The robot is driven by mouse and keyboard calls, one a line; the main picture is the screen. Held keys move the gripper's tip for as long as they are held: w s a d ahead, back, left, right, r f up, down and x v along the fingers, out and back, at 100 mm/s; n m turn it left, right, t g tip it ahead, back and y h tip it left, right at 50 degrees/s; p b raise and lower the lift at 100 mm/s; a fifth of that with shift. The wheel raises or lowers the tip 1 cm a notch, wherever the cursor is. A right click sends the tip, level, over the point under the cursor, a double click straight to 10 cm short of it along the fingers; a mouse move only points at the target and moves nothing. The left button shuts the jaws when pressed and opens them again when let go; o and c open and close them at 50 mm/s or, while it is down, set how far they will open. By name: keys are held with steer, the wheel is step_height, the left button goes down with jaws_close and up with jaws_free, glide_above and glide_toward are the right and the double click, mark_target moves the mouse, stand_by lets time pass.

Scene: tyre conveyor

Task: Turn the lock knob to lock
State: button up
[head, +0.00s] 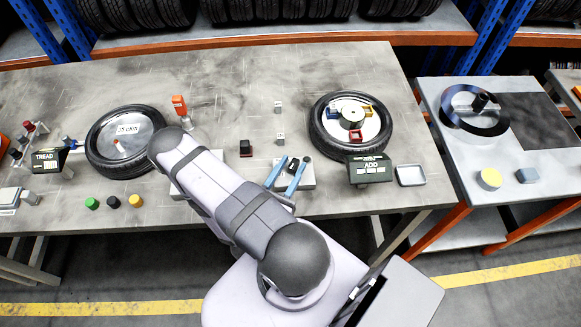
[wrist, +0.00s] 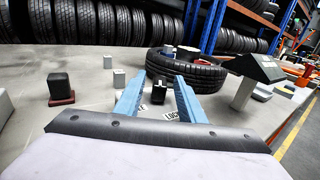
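The lock knob appears to be the small black knob (wrist: 158,93) on a light plate in the wrist view, with printed labels (wrist: 172,115) beside it, partly hidden by my right finger. In the head view, the plate (head: 306,180) lies at the table's front, with small dark parts (head: 293,166) around my fingers. My gripper (head: 289,169) has two blue fingers, spread apart. In the wrist view my gripper (wrist: 160,80) has the knob showing between its fingers with gaps on both sides. I cannot tell whether the fingertips are level with the knob.
A tyre (head: 318,137) with coloured boxes inside its rim lies behind and to the right. The ADD sign (head: 370,170) and a grey tray (head: 411,175) stand right. A dark block on a red base (head: 246,149) and small grey cubes (head: 280,138) are nearby. Another tyre (head: 105,165) lies left.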

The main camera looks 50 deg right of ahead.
jaws_close()
steer(key=shift+s+n+t, duration=0.2)
steer(key=shift+n+t, duration=0.3)
steer(key=shift+t, duration=0.1)
steer(key=shift+n+t+y, duration=0.3)
steer(key=shift+t, duration=0.1)
steer(key=shift+o, duration=0.2)
jaws_free()
steer(key=shift+a, duration=0.1)
